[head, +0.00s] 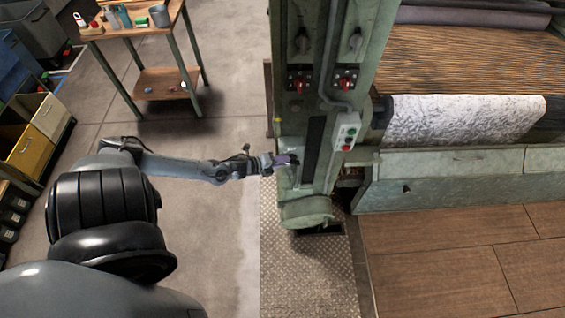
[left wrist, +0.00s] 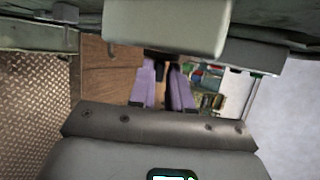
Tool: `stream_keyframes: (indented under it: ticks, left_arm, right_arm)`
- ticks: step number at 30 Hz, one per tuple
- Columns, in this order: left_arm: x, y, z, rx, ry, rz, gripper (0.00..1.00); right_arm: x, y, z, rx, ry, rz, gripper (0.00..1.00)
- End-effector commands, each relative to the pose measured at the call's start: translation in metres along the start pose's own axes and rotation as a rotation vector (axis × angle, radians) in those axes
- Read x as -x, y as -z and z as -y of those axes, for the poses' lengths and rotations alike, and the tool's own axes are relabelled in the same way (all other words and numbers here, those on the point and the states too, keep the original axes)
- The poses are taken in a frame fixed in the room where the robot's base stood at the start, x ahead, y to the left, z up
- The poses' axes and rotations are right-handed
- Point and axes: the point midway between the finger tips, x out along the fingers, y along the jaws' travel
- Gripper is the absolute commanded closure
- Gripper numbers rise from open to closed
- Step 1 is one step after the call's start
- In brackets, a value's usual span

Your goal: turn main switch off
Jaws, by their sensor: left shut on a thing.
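My left gripper (head: 287,160) has purple fingers and reaches from the left to the lower front of the green machine post (head: 305,212). It is shut on a small part there, which looks like the main switch's handle; the fingers mostly hide it. In the left wrist view, the purple fingers of the left gripper (left wrist: 167,82) point away beneath a pale grey-green housing (left wrist: 165,28). A dark part shows between them. I cannot tell the switch's position. My right gripper is not in view.
Higher on the post are black knobs (head: 302,41) and red switches (head: 297,84). A push-button box (head: 347,131) sits right of my gripper. A patterned cloth roll (head: 460,118) lies right. A wooden table (head: 125,22) stands back left. Open floor lies left of the post.

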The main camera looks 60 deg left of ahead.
Motion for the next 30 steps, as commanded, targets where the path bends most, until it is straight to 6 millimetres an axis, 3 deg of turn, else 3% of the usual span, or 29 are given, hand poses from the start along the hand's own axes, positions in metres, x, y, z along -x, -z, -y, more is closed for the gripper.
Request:
stream_keyframes:
  ticks: [1, 15, 30]
  left_arm:
    - [-0.002, 0.003, -0.018, 0.022, 0.021, 0.002, 1.00]
    - [-0.006, 0.003, -0.027, 0.158, 0.351, 0.002, 1.00]
    - [-0.006, 0.003, -0.026, 0.199, 0.449, 0.001, 1.00]
  right_arm:
    - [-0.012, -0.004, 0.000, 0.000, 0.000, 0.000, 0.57]
    - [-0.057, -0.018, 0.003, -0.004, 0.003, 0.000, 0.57]
    - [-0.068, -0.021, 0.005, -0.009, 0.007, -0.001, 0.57]
